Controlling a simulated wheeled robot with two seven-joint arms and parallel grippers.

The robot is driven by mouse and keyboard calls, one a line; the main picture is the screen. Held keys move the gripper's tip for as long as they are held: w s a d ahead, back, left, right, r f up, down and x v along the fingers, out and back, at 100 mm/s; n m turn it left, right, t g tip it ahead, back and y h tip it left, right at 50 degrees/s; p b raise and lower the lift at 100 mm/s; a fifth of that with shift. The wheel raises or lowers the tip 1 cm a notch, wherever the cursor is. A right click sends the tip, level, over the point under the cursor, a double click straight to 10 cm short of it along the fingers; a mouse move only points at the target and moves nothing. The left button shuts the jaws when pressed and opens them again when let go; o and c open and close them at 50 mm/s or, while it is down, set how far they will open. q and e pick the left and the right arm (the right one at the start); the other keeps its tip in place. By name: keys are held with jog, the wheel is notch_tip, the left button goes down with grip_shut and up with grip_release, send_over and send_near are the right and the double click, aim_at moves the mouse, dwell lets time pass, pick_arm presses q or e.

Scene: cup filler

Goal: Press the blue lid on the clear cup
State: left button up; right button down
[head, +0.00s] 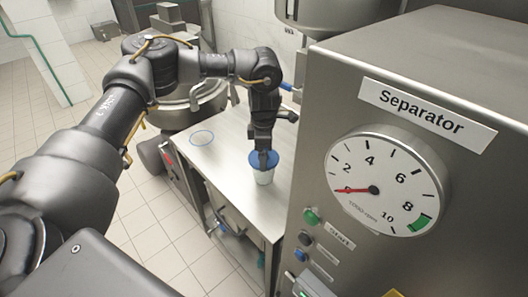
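The clear cup (264,178) stands upright on the metal table near its front right corner. The blue lid (254,161) is on the top of the cup and looks roughly level. Whether it is fully seated cannot be seen. My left gripper (263,161) points straight down over the middle of the lid, with its fingertips at the lid and hiding part of it. Its fingers look close together, with no clear gap between them. My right gripper is not in view.
A blue ring mark (202,138) lies on the bare table (225,150) left of the cup. The large Separator cabinet (410,80), with a dial (385,182) and buttons, stands close on the right. A round metal vessel (195,105) stands behind the table.

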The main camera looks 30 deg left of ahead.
pick_arm(q)
jog(key=shift+s+f, duration=0.1)
jog(key=shift+f, duration=0.1)
jog(key=o, duration=0.8)
jog(key=shift+c, duration=0.2)
notch_tip(320, 180, up, 11)
jog(key=shift+f+b, duration=0.15)
jog(key=shift+b, duration=0.2)
